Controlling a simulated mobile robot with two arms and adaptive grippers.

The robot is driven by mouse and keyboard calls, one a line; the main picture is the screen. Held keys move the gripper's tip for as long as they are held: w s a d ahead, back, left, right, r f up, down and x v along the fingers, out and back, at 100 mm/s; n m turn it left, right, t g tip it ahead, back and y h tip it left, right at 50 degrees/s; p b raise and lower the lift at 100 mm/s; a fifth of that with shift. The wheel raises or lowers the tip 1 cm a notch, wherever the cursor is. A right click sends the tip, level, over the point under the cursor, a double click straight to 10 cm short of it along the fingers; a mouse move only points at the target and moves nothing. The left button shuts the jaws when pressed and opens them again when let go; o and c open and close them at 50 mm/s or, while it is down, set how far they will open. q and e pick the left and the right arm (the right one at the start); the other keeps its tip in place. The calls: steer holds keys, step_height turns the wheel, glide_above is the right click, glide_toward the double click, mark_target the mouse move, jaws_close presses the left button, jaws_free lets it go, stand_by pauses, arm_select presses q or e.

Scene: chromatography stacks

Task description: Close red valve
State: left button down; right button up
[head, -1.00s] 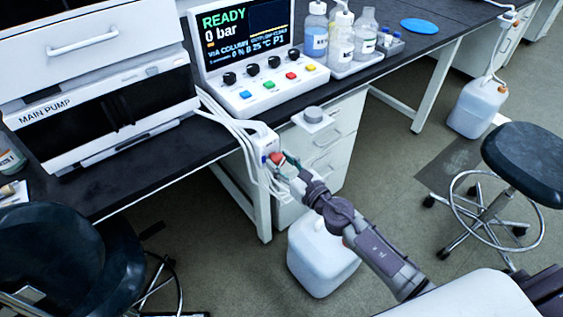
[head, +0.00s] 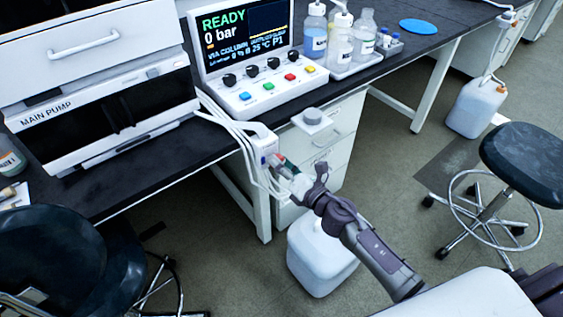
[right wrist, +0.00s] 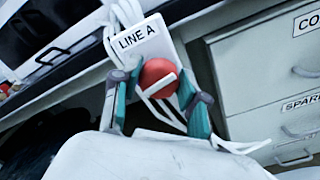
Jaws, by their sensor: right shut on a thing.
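The red valve (right wrist: 158,76) is a round red knob with a white bar across it, on a white block labelled LINE A (right wrist: 138,38). In the right wrist view the bar runs slanted. My right gripper (right wrist: 158,92) is shut on the red valve, with one teal finger on each side of it. In the head view the right gripper (head: 281,166) is at the white valve block (head: 264,145) by the bench edge, and the valve is mostly hidden by the fingers. My left gripper does not show.
White tubes (head: 240,135) run down beside the valve block. A control panel (head: 262,90) reading READY 0 bar stands on the bench. A drawer cabinet (head: 335,135) is right of the valve, and a white canister (head: 318,262) stands below my arm. Stools stand left and right.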

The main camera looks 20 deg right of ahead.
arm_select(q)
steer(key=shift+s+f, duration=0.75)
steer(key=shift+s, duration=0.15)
arm_select(e)
steer(key=shift+d+m, duration=0.1)
steer(key=shift+m, duration=1.3)
steer(key=o, duration=1.1)
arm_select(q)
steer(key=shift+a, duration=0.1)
arm_select(e)
steer(key=v, duration=1.2)
